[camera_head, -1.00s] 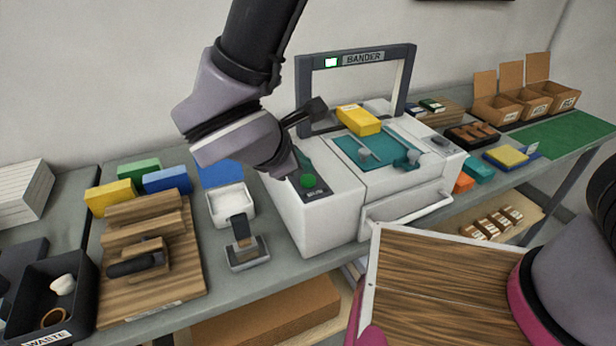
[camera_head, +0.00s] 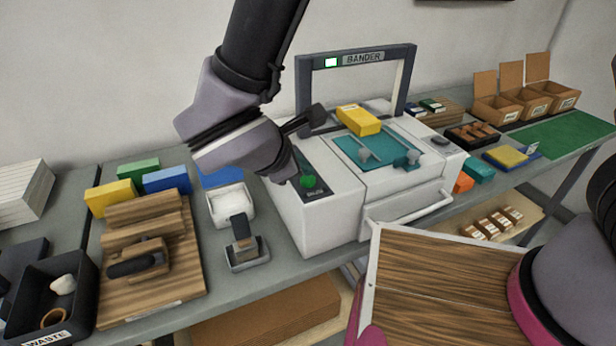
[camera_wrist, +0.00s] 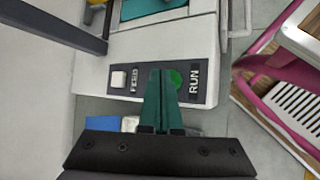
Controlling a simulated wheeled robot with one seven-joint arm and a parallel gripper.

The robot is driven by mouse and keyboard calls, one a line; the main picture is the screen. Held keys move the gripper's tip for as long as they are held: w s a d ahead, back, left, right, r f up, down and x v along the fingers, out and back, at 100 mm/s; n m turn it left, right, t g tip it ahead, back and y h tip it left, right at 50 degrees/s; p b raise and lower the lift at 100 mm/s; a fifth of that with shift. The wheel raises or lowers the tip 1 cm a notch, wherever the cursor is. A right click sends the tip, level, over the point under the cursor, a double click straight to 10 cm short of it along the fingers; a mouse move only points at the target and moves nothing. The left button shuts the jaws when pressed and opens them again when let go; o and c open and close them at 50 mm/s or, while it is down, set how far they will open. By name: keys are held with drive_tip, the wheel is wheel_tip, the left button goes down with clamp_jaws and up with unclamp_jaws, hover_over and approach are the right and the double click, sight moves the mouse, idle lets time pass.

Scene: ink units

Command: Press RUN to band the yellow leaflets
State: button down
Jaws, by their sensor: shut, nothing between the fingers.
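The white BANDER machine (camera_head: 335,210) stands on the bench with a dark arch over its teal deck. A yellow leaflet stack (camera_head: 358,119) lies on it by the arch. The round green RUN button (camera_head: 309,182) is on the dark panel at its left front; it also shows in the wrist view (camera_wrist: 175,78), with a white FEED button (camera_wrist: 118,80) to its left. My gripper (camera_wrist: 160,74) is shut and empty, its green fingertips over the panel just left of RUN and overlapping its edge in the picture. I cannot tell whether they touch it. My wrist hides the fingers in the head view.
A wooden rack (camera_head: 150,250), coloured blocks (camera_head: 165,180) and a black WASTE bin (camera_head: 50,300) are at left. A small stand (camera_head: 245,245) and white tray (camera_head: 230,203) sit left of the machine. Cardboard boxes (camera_head: 525,100) and a green mat (camera_head: 565,132) are at right.

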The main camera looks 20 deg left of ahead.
sight(303, 182)
drive_tip(key=shift+f, duration=0.5)
idle(0.7)
drive_tip(key=shift+r, duration=0.95)
drive_tip(key=shift+r, duration=0.1)
drive_tip(key=shift+r, duration=2.4)
